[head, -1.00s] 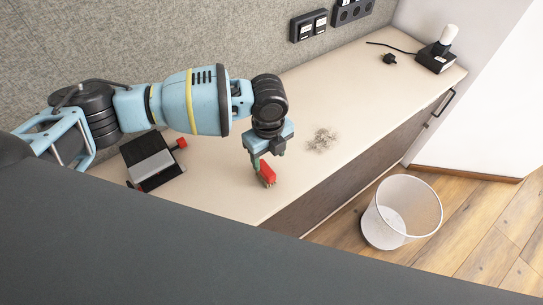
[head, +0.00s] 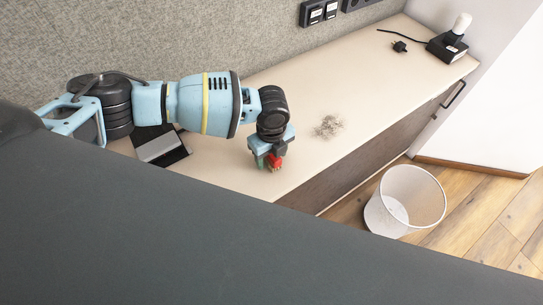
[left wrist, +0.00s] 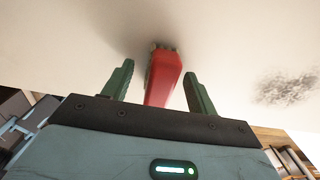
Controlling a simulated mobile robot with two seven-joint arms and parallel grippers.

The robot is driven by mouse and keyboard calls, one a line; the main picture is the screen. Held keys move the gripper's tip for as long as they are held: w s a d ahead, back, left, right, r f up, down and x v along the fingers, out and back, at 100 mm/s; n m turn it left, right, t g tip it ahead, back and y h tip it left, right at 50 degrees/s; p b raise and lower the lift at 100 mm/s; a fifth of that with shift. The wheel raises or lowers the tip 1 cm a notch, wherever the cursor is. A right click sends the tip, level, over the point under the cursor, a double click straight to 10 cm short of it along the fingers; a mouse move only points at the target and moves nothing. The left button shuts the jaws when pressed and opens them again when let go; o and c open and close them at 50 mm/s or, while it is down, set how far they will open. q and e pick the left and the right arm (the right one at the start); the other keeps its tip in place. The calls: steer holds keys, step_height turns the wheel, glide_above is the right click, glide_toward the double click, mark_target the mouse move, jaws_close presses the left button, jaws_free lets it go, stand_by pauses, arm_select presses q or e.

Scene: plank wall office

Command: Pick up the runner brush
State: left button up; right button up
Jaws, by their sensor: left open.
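The runner brush (head: 275,163) is small and red, on the pale cabinet top close to its front edge. In the left wrist view the red brush (left wrist: 163,77) lies between the two green fingers, with short bristles at its far end near the surface. My left gripper (head: 267,160) points down over it and partly hides it in the head view. In the wrist view the gripper (left wrist: 158,85) is open, with a gap visible beside the brush at the right finger. My right gripper is in neither view.
A grey tuft of dust or fibres (head: 329,126) lies right of the gripper. A dark and silver device (head: 163,148) sits left, partly under my arm. A black box with a white top (head: 447,47) and a plug (head: 399,46) stand far right. A white bin (head: 405,200) stands on the floor.

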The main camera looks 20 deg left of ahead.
arm_select(q)
steer(key=shift+f, duration=0.35)
steer(key=shift+c, duration=0.2)
steer(key=c, duration=1)
steer(key=shift+c, duration=0.2)
steer(key=shift+r, duration=0.15)
